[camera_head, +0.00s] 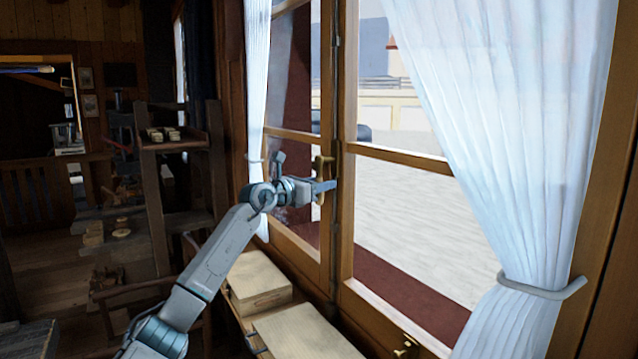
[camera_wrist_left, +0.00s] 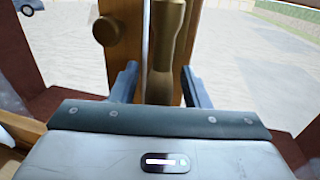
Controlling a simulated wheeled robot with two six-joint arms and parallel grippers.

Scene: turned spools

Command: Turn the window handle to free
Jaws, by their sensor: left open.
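The brass window handle (camera_head: 321,165) is mounted on the upright wooden window frame (camera_head: 345,230). It stands about upright in the left wrist view (camera_wrist_left: 165,50). My left gripper (camera_head: 327,187) is at the lower part of the handle, with its arm coming in from the lower left. In the left wrist view, the two fingers of the left gripper (camera_wrist_left: 159,82) are open, one on each side of the handle, with gaps beside it. The handle's lowest end is hidden behind the gripper body. My right gripper is not in view.
A round wooden knob (camera_wrist_left: 107,30) sits left of the handle. White curtains (camera_head: 500,130) hang on both sides. Pale wooden boxes (camera_head: 258,283) lie below the window. A brass fitting (camera_head: 405,347) is low on the frame. A shelf unit (camera_head: 160,190) stands at left.

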